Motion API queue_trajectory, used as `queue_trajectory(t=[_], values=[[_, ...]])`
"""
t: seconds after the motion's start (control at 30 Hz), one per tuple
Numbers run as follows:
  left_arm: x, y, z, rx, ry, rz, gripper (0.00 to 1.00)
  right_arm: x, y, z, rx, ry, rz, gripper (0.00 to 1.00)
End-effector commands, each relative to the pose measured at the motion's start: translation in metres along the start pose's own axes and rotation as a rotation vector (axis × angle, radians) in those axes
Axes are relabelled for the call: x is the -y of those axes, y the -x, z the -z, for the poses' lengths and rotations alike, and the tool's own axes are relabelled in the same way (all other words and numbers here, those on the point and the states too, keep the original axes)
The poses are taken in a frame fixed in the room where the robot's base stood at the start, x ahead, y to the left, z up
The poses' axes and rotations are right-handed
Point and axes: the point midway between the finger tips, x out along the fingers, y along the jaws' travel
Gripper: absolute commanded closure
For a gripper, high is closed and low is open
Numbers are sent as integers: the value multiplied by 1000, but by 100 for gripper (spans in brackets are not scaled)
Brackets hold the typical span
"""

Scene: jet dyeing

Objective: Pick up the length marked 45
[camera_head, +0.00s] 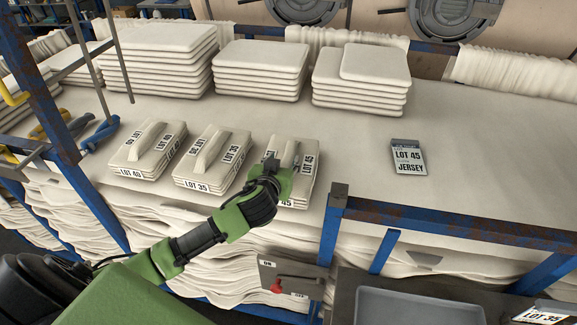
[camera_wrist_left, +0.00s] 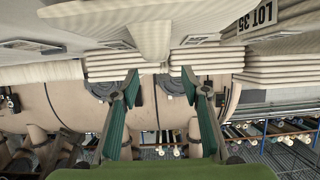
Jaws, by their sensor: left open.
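The length marked 45 (camera_head: 307,168) is a folded cream cloth stack with a raised ridge on top and LOT 45 labels. It lies on the cloth-covered table, rightmost of three such lengths. My left gripper (camera_head: 284,180) is over it and hides part of its top and front. In the left wrist view the left gripper (camera_wrist_left: 160,84) has its two green fingers apart, with nothing between them. A cream ridge (camera_wrist_left: 150,32) shows just beyond the fingertips. I cannot tell whether the fingers touch the cloth. My right gripper is not in view.
Lengths marked 35 (camera_head: 211,158) and 40 (camera_head: 146,148) lie to the left. A LOT 45 JERSEY card (camera_head: 408,160) lies to the right, with clear cloth around it. Taller folded stacks (camera_head: 262,70) stand behind. A rusty blue rail (camera_head: 450,222) borders the front right.

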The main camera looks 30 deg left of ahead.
Motion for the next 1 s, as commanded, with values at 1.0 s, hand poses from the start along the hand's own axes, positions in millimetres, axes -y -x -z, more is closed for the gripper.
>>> queue_trajectory(t=[1.0], values=[[-2, -71, -9, 1, 0, -1, 58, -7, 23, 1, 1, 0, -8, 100]])
